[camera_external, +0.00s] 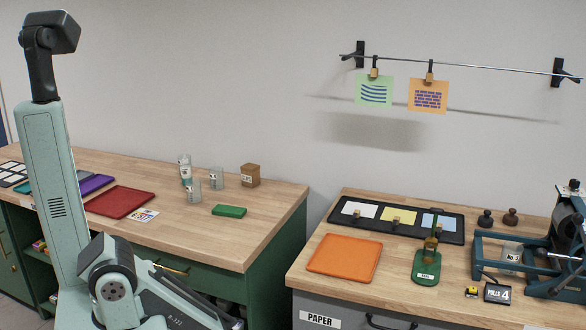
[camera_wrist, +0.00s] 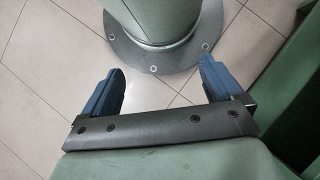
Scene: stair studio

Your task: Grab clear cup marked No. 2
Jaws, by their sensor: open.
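Several small clear cups with white labels show in the external view. Two stand close together on the left bench, a nearer one (camera_external: 194,190) and a farther one (camera_external: 217,178). Another clear cup (camera_external: 512,252) is at the blue frame on the right bench. The labels are too small to tell surely which cup is No. 2. My gripper (camera_wrist: 160,68) shows in the wrist view with its two blue fingers wide apart and nothing between them. It faces the tiled floor and my round base, away from the cups. In the external view I cannot make out the gripper.
A clear bottle (camera_external: 185,169), a brown box (camera_external: 250,175), a green block (camera_external: 229,211) and a red tray (camera_external: 120,202) are near the left cups. On the right bench are an orange tray (camera_external: 344,257), a green stamp (camera_external: 426,266) and a blue press frame (camera_external: 485,262). A gap separates the benches.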

